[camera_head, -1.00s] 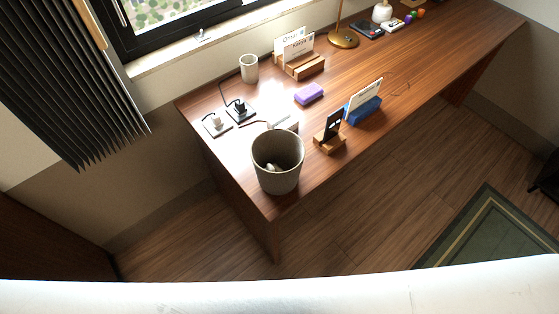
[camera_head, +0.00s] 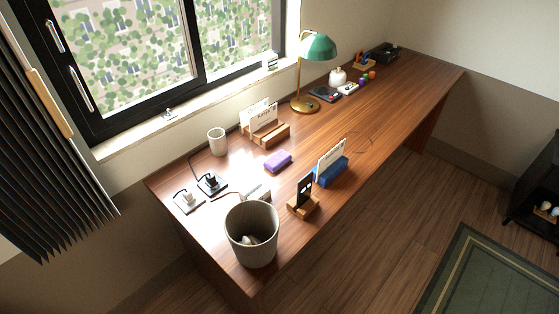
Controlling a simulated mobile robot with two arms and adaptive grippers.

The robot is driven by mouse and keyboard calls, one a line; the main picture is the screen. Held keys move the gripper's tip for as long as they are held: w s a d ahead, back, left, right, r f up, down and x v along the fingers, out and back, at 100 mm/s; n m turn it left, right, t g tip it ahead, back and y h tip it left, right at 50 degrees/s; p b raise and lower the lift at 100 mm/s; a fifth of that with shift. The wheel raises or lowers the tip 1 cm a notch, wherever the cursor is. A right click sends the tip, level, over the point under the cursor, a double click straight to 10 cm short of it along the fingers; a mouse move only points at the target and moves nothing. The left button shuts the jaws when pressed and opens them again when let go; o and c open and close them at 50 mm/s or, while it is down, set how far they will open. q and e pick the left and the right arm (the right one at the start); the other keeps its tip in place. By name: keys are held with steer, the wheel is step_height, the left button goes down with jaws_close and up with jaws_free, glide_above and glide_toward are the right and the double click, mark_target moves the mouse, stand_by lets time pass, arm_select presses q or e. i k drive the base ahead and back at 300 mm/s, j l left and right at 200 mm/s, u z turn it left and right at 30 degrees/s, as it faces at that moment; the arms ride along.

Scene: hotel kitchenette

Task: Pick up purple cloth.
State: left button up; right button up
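The purple cloth (camera_head: 277,161) looks like a small folded block and lies flat on the wooden desk (camera_head: 345,131), left of the middle. It sits in front of a wooden card holder (camera_head: 268,136) and behind a phone on a wooden stand (camera_head: 303,198). Nothing covers it. Neither of my grippers shows in the head view.
A grey bin (camera_head: 252,236) stands at the desk's near corner. A blue card holder (camera_head: 330,171) is right of the cloth. A white cup (camera_head: 217,142), chargers with cables (camera_head: 211,183) and a green lamp (camera_head: 318,48) stand around. A green rug (camera_head: 490,275) lies on the floor.

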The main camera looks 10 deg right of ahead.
mark_target(281, 158)
steer(key=l+u, duration=0.1)
steer(key=u, duration=0.3)
steer(key=l+u, duration=0.15)
steer(key=u, duration=0.25)
steer(key=l+u, duration=0.1)
steer(key=u, duration=0.3)
steer(key=k+l+u, duration=0.2)
steer(key=l, duration=0.2)
steer(key=l+u, duration=0.2)
steer(key=l, duration=0.2)
steer(key=k+l+u, duration=0.2)
steer(key=l, duration=0.15)
steer(key=k+l+u, duration=0.1)
steer(key=l+u, duration=0.15)
steer(key=k+l+u, duration=0.2)
steer(key=l, duration=0.2)
